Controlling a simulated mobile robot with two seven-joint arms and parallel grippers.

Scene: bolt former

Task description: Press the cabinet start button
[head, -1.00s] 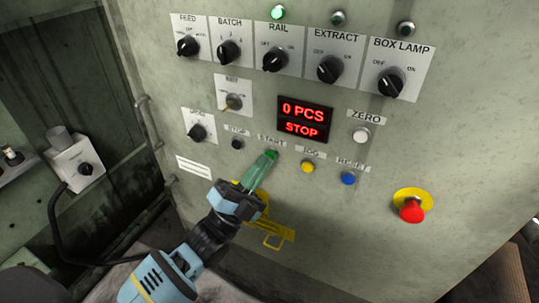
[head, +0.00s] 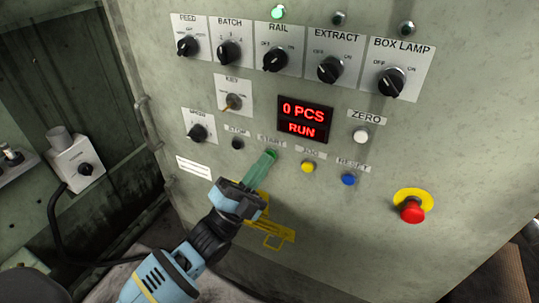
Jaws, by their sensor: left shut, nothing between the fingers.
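The grey-green cabinet (head: 455,160) fills most of the head view, with labelled controls on its face. My left gripper (head: 268,157) comes up from the lower left, its greenish fingers shut and empty. Its fingertips are at the start button, just under the START label (head: 271,140), and cover the button. I cannot tell exact contact from this view. The red display (head: 304,119) reads 0 PCS and RUN. My right gripper is not in view.
Near the fingertips are the black stop button (head: 237,144), yellow jog button (head: 308,167) and blue reset button (head: 348,179). A red emergency stop (head: 411,211) sits at lower right. Rotary knobs line the top. A yellow bracket (head: 275,235) is below the gripper.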

